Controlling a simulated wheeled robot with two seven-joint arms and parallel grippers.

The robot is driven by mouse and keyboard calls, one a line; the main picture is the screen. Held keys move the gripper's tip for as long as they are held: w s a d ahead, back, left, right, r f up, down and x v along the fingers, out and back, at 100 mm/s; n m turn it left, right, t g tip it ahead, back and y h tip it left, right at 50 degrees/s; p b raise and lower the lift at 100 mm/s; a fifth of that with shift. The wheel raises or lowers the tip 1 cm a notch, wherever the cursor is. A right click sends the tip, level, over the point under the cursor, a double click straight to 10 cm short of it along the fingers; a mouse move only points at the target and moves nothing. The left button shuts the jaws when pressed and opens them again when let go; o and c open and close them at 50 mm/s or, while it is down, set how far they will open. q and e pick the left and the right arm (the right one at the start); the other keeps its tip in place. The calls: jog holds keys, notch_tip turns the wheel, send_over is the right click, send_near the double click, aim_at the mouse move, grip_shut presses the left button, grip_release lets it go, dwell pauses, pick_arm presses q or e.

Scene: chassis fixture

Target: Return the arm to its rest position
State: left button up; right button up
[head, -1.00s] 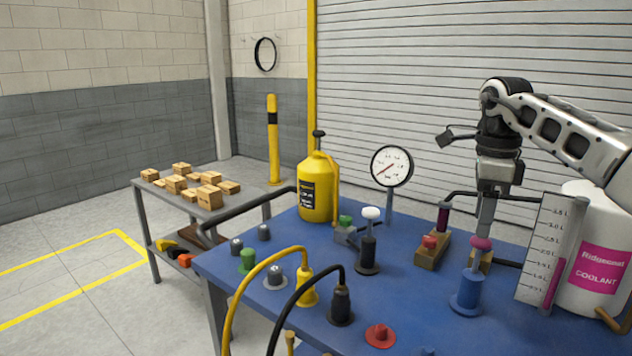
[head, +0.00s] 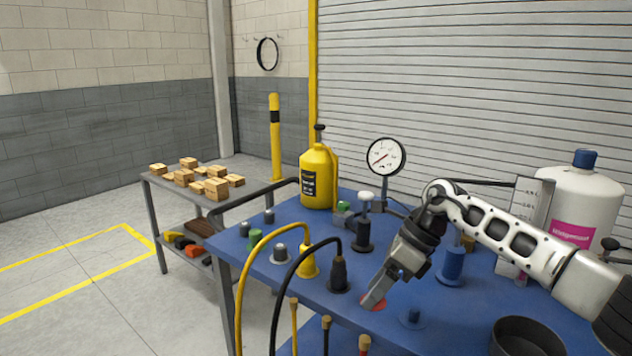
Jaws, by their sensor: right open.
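My right arm reaches in from the right edge of the head view. My right gripper (head: 376,292) points down and to the left, low over the front of the blue table (head: 322,240). It is open, and I see nothing held in it. Its fingertips cover part of a red round piece (head: 366,303) on the table top; I cannot tell whether they touch it. The forearm hides part of the table's right side. My left gripper is not in view.
Close by stand a black plug post (head: 339,274) with a cable, a blue post (head: 453,264) and a dial gauge (head: 386,157). A yellow jug (head: 318,175) stands at the back. A white coolant tank (head: 578,205) is at the right. A grey cart (head: 228,164) holds small boxes.

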jog(key=s+a+f+m+t+y, duration=0.2)
jog(key=s+a+m+t+y, duration=0.1)
jog(key=s+a+m+y, duration=0.35)
jog(key=s+a+f+m+t+y, duration=0.15)
jog(key=s+a+m+y, duration=0.25)
jog(key=a+m+y, duration=0.45)
jog(key=s+d+f+m+t+h, duration=0.2)
jog(key=d+f+m+t+h, duration=0.4)
jog(key=m, duration=0.5)
jog(key=s+d+f+m+t+h, duration=0.2)
jog(key=d+f+m+t+h, duration=0.35)
jog(key=m, duration=0.55)
jog(key=s+d+f+m+g+h, duration=0.2)
jog(key=s+d+f+m+h, duration=0.1)
jog(key=s+f+m, duration=0.1)
jog(key=s+d+f+m+g+h, duration=0.3)
jog(key=s+m, duration=0.3)
jog(key=s, duration=0.3)
jog(key=shift+d+f+h, duration=0.55)
jog(key=shift+d+f, duration=0.2)
jog(key=shift+f, duration=0.15)
